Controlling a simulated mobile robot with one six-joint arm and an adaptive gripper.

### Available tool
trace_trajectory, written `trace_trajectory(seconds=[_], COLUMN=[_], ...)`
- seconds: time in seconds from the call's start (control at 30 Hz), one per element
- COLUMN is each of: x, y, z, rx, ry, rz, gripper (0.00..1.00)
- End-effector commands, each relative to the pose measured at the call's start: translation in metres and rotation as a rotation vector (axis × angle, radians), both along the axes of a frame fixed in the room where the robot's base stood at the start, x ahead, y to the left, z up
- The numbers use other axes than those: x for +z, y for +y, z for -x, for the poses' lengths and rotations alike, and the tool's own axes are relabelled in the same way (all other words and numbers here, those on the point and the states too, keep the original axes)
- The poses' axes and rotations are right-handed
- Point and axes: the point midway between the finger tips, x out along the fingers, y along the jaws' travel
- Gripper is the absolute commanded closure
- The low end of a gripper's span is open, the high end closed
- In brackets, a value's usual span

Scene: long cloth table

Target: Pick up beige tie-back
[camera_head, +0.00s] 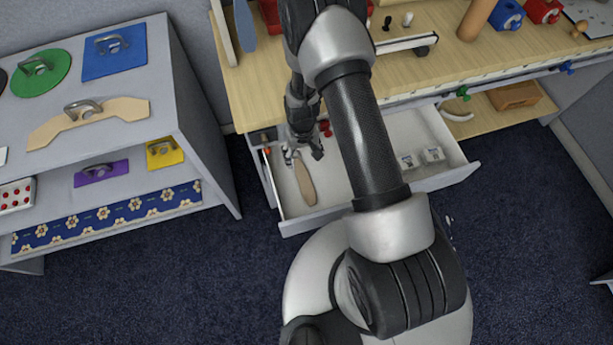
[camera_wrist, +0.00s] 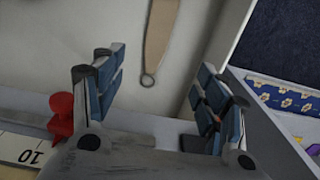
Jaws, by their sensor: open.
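The beige tie-back (camera_head: 306,184) lies flat in the open white drawer, near its left side. In the wrist view the beige tie-back (camera_wrist: 161,30) is a flat strip with a small metal ring at its near end. My gripper (camera_head: 304,153) is over the drawer at the ring end of the strip. In the wrist view my gripper (camera_wrist: 160,88) is open, its two blue-grey padded fingers wide apart with nothing between them. The ring shows beyond the fingers, roughly midway between them. The far end of the strip is cut off in that view.
The drawer (camera_head: 335,208) has a side wall close to the right finger in the wrist view. A red thing (camera_wrist: 64,117) and a ruler-like strip (camera_wrist: 22,150) are near the left finger. Small white blocks (camera_head: 433,155) sit at the drawer's right. A grey shelf (camera_head: 190,110) stands left.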

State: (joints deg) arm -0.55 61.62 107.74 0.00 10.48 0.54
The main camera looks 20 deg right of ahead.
Motion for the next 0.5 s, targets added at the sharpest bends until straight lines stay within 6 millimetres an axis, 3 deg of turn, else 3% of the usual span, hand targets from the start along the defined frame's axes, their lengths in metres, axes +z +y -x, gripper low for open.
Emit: trace_trajectory(seconds=[0.5], x=[-0.104], y=[0.0], z=[0.002], rx=[0.0], ry=[0.004], rz=[0.0], gripper=[0.33])
